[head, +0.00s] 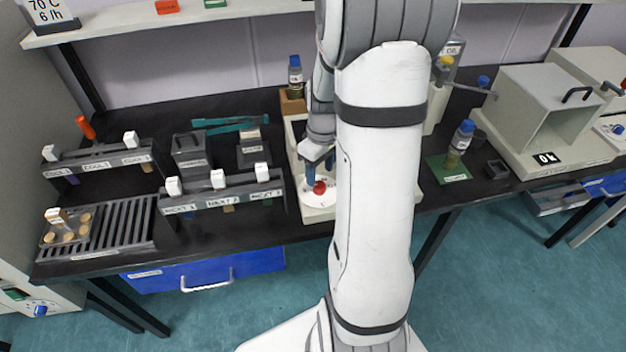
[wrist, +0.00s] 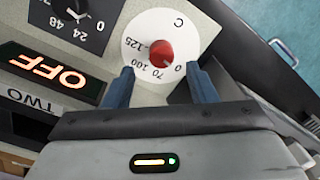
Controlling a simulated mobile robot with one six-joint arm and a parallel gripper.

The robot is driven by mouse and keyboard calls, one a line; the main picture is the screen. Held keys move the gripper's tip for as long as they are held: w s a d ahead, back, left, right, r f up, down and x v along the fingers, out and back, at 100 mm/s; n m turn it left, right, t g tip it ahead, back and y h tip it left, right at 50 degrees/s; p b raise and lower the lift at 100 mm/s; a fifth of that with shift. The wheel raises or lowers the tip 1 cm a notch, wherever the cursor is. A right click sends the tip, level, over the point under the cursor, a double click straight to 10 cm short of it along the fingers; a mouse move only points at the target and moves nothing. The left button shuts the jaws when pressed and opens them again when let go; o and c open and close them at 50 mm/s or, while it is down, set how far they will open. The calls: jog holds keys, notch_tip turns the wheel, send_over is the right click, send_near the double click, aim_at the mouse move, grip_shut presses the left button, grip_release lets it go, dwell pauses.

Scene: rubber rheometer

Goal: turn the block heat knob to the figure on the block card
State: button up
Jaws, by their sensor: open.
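The red block heat knob (wrist: 159,50) sits in the middle of a white dial (wrist: 182,20) marked 0, 70, 100, 125 and C in the wrist view. I cannot clearly tell which figure it points to. The knob also shows in the head view (head: 320,187), at the front of a pale machine. My gripper (wrist: 159,68) is open, its two blue fingers apart at the near edge of the dial, with the knob beyond and between them. Nothing is held. A card (head: 48,11) on the shelf at top left reads 70 C, 6 /h.
A lit OFF sign (wrist: 45,73) and a black dial (wrist: 72,10) marked 0, 24, 48 lie left of the knob. Labelled racks (head: 222,201) stand left of the machine; a bottle on a green mat (head: 447,170) stands right. My arm hides part of the bench.

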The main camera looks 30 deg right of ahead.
aim_at(320, 184)
jog(key=shift+a+f, duration=0.1)
jog(key=shift+f, duration=2.05)
jog(key=shift+c, duration=0.4)
